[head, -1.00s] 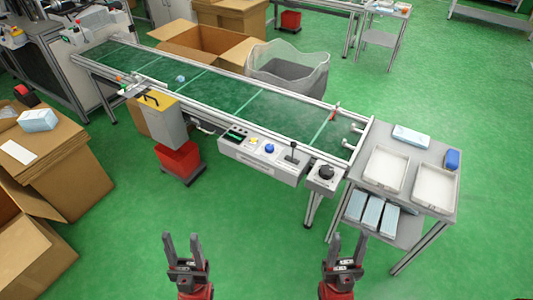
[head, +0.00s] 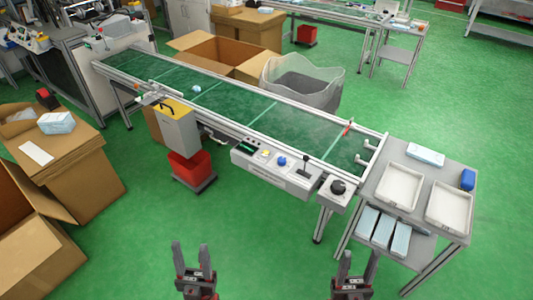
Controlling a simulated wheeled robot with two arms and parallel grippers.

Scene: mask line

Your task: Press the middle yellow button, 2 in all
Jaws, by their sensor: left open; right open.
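A control panel (head: 270,176) is fixed to the near side of the conveyor. It bears a small yellow button (head: 265,153), a blue button (head: 282,161) to its right, a dark display with green marks on its left and a black lever on its right. My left gripper (head: 193,249) is open and empty, low in the head view, in front of and below the panel. My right gripper (head: 357,257) is open and empty, low and to the right. Both are well apart from the panel.
The green conveyor belt (head: 230,108) runs from back left to front right. A black knob box (head: 337,190) sits right of the panel. A side table with white trays (head: 398,186) stands at right. Cardboard boxes (head: 75,175) stand at left.

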